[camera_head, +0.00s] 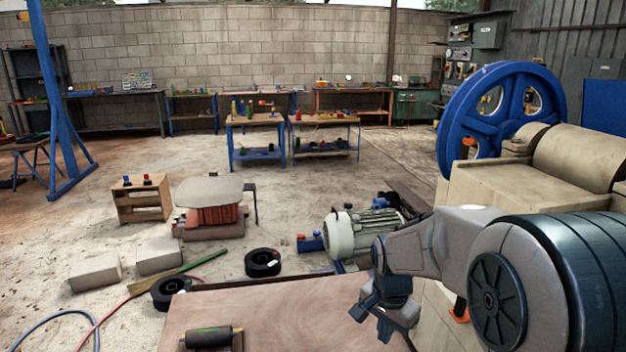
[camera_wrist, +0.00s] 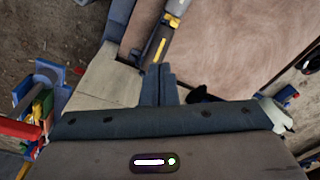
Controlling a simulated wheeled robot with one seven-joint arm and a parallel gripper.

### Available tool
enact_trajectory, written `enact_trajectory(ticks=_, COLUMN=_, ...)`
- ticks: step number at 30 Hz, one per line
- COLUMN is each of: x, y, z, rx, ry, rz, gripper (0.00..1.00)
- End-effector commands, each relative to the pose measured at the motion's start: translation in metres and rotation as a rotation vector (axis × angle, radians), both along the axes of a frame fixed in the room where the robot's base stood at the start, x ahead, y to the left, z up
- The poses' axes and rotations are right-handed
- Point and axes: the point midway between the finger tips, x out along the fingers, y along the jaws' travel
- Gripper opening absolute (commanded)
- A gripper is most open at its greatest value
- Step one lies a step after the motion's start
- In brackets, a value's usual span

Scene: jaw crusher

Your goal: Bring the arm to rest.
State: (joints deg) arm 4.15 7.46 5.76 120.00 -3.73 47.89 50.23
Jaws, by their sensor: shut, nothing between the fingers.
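My arm reaches in from the right side of the head view, bent, with its wrist over the right part of a brown board (camera_head: 270,305). My gripper (camera_head: 372,318) hangs below the wrist, pointing down. In the wrist view my gripper (camera_wrist: 158,70) shows its two fingers together, shut, with nothing held. A grey cylindrical part with a yellow strip (camera_wrist: 160,40) appears just beyond the fingertips; I cannot tell whether they touch it. The brown board (camera_wrist: 235,50) fills the upper right of the wrist view.
The crusher's beige body (camera_head: 500,190) and blue flywheel (camera_head: 490,110) stand close at right. An electric motor (camera_head: 355,230) sits beyond my wrist. A dark roller (camera_head: 210,338) lies on the board.

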Motion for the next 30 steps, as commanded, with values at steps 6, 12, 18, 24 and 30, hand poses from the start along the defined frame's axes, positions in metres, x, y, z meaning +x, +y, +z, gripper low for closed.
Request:
enact_trajectory(ticks=6, x=-0.048, y=0.0, z=0.076, rx=-0.027, ry=-0.043, rz=0.219, gripper=0.0)
enact_trajectory(ticks=12, x=-0.093, y=0.0, z=0.126, rx=-0.054, ry=-0.078, rz=0.42, gripper=0.0)
enact_trajectory(ticks=18, x=-0.136, y=0.001, z=0.163, rx=-0.079, ry=-0.113, rz=0.614, gripper=0.0)
enact_trajectory(ticks=24, x=-0.162, y=0.0, z=0.18, rx=-0.097, ry=-0.136, rz=0.745, gripper=0.0)
enact_trajectory(ticks=30, x=-0.17, y=-0.001, z=0.182, rx=-0.102, ry=-0.141, rz=0.786, gripper=0.0)
